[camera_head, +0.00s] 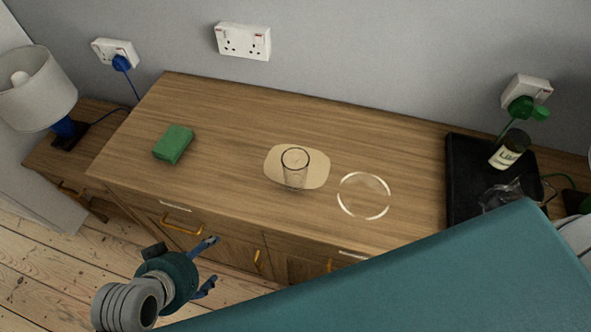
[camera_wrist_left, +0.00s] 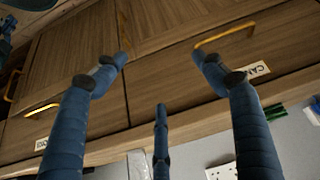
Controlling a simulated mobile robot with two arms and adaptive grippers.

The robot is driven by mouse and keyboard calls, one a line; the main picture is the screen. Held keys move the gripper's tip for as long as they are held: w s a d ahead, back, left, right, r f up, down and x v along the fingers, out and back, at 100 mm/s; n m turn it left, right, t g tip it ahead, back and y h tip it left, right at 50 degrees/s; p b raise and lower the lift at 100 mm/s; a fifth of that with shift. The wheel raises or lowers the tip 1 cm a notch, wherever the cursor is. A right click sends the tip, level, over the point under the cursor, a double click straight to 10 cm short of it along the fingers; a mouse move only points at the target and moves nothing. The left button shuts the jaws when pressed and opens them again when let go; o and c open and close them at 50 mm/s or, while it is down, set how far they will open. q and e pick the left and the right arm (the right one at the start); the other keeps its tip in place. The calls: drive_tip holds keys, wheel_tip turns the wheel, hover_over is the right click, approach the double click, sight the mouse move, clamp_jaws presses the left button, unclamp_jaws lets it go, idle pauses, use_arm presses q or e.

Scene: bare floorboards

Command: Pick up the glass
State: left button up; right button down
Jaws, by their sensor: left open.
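The clear glass (camera_head: 295,169) stands upright on a pale oval mat (camera_head: 318,178) on top of the wooden cabinet in the head view. My left gripper (camera_head: 211,262) is low in front of the cabinet, below and to the left of the glass, with its blue fingers apart and nothing between them. In the left wrist view the open fingers (camera_wrist_left: 160,58) point at the drawer fronts. A pale, see-through shape at the lower edge there may be the glass, but I cannot tell. My right gripper is not in view.
A clear round plate (camera_head: 364,195) lies right of the mat. A green block (camera_head: 173,143) is at the left. A black tray (camera_head: 461,177) with a dark bottle (camera_head: 509,149) is at the right. Orange handles (camera_head: 182,227) stick out from the cabinet front. The left part of the top is mostly clear.

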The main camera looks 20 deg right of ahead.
use_arm(q)
drive_tip(key=w+d+r+m+h, duration=0.1)
drive_tip(key=d+r, duration=0.1)
drive_tip(key=d, duration=0.1)
drive_tip(key=w+d+r+m+t+h, duration=0.1)
drive_tip(key=d+r, duration=0.1)
drive_tip(key=d, duration=0.1)
drive_tip(key=w+d+r+m+h, duration=0.1)
drive_tip(key=w+d+r, duration=0.1)
drive_tip(key=d+r, duration=0.1)
drive_tip(key=shift+h, duration=0.4)
drive_tip(key=m+h, duration=0.4)
drive_tip(key=h, duration=0.1)
approach(291, 177)
drive_tip(key=d, duration=0.2)
drive_tip(key=x, duration=0.5)
drive_tip(key=shift+w+f+p, duration=0.2)
drive_tip(key=shift+w+p, duration=0.15)
drive_tip(key=shift+f+p+x, duration=0.2)
drive_tip(key=shift+p+x, duration=0.25)
drive_tip(key=shift+x, duration=2.55)
drive_tip(key=shift+a, duration=0.25)
drive_tip(key=c, duration=1.1)
drive_tip(key=shift+c, duration=0.4)
drive_tip(key=shift+w+r, duration=0.1)
drive_tip(key=shift+r, duration=0.05)
